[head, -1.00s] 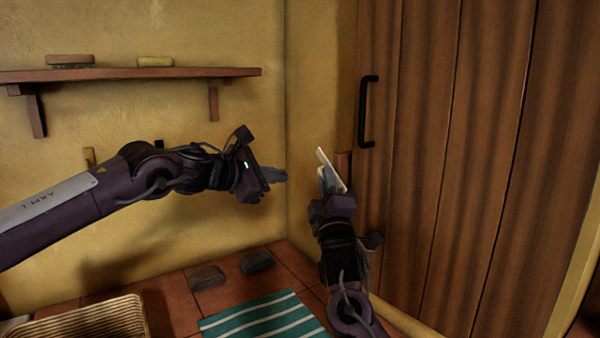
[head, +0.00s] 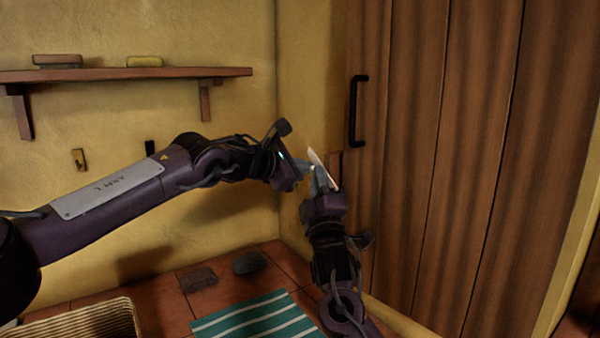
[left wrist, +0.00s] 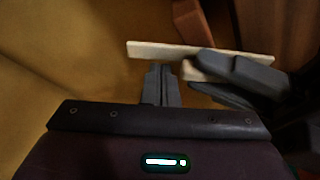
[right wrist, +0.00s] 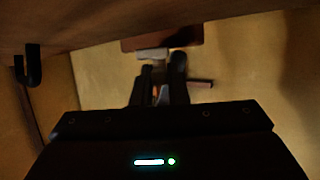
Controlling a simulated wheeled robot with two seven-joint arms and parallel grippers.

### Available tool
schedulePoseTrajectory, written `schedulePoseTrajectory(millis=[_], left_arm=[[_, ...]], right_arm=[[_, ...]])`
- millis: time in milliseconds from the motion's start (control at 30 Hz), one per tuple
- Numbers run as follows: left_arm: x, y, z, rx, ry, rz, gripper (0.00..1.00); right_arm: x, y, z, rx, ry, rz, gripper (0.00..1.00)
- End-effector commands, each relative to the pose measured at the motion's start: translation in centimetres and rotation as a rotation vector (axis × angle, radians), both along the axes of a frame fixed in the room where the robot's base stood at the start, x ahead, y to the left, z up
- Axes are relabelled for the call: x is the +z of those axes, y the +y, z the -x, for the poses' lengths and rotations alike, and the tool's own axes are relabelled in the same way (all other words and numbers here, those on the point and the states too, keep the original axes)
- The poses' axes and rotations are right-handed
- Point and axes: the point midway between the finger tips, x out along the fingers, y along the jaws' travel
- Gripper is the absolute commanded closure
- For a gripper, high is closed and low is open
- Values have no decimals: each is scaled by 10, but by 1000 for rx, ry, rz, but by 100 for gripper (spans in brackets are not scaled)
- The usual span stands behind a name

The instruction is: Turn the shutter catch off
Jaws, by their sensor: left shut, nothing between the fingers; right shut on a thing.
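A flat cream plate (head: 323,170), which looks like the shutter catch, stands tilted beside a reddish-brown block (head: 334,161) at the left edge of the wooden shutter (head: 450,160). In the left wrist view the cream plate (left wrist: 160,50) is a long bar with a short stub. My right gripper (head: 319,182) is shut on it; its dark fingers hide part of it in the left wrist view. My left gripper (head: 304,171) is shut and empty, pointing right. Its fingertips (left wrist: 160,70) are just below the plate; I cannot tell whether they touch.
A black handle (head: 356,110) is on the shutter above the catch. A wooden shelf (head: 130,74) and a small hook (head: 79,160) are on the left wall. Below are dark stones (head: 249,263), a striped teal cloth (head: 258,318) and a wicker basket (head: 80,320).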

Motion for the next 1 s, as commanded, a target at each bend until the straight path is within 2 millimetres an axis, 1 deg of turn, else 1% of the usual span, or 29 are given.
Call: schedulePoseTrajectory(millis=[33,233,400,600,633,767,1000], left_arm=[[0,0,0,0,0,0,100],[0,0,0,0,-1,0,100],[9,-3,5,0,-52,-36,100],[11,-5,5,-2,-54,-32,100],[12,-5,6,-2,-54,-32,100],[11,-5,6,-4,-54,-32,100],[10,-4,5,-2,-51,-34,100]], right_arm=[[-7,1,-1,1,12,5,100],[-7,1,-1,1,12,5,100],[-7,1,-1,1,12,5,100],[-8,1,-2,1,14,6,100],[-8,1,-2,1,14,6,82],[-6,1,-1,1,12,6,66],[-3,1,-1,1,5,3,65]])
